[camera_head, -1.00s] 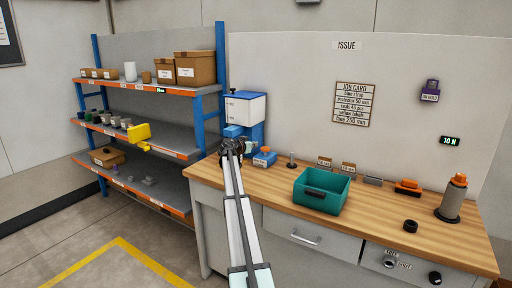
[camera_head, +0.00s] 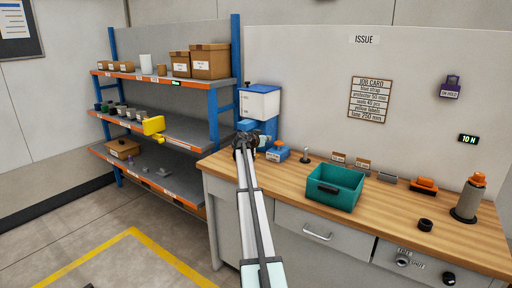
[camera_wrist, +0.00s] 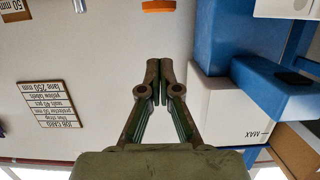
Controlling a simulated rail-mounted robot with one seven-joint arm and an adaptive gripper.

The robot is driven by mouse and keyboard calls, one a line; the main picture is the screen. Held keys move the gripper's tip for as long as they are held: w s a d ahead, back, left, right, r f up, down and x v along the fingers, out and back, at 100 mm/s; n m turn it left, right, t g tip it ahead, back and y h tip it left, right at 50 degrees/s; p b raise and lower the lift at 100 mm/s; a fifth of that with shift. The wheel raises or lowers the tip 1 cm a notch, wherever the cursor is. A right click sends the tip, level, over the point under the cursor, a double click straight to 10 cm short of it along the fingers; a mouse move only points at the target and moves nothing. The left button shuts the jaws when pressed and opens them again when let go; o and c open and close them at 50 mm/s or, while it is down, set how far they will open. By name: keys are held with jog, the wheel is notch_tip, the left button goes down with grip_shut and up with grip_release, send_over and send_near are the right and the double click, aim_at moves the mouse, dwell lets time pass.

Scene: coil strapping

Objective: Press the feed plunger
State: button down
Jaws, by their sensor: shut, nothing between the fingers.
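A feeder with a white hopper (camera_head: 258,103) and a blue body (camera_head: 270,129) stands at the bench's left end. A blue block (camera_head: 246,125) juts from its front; I cannot tell whether this is the feed plunger. In the wrist view, which is upside down, the white hopper (camera_wrist: 228,112) bears "MAX" and the blue block (camera_wrist: 275,85) has a dark slot. My gripper (camera_head: 243,143) is in front of the feeder and hides part of it. In the wrist view my gripper (camera_wrist: 159,75) is shut and empty, apart from the blue block.
A teal bin (camera_head: 335,188) stands mid-bench, with a dark ring (camera_head: 425,225) and an orange-topped cylinder (camera_head: 469,199) further right. A shelf rack (camera_head: 165,128) with a yellow item (camera_head: 153,126) stands left.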

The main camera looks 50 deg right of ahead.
jog(key=shift+b, duration=0.45)
jog(key=shift+w+d+r+b, duration=0.1)
jog(key=shift+r+b, duration=1)
jog(key=shift+b, duration=0.9)
jog(key=p, duration=0.1)
send_over(277, 143)
notch_tip(277, 143, down, 2)
jog(key=shift+w+d+f, duration=0.1)
jog(key=shift+d+f, duration=0.05)
jog(key=shift+f, duration=0.05)
jog(key=f, duration=0.2)
jog(key=shift+a+f, duration=0.3)
jog(key=shift+a, duration=0.05)
jog(key=shift+f+p, duration=0.3)
jog(key=shift+f, duration=0.4)
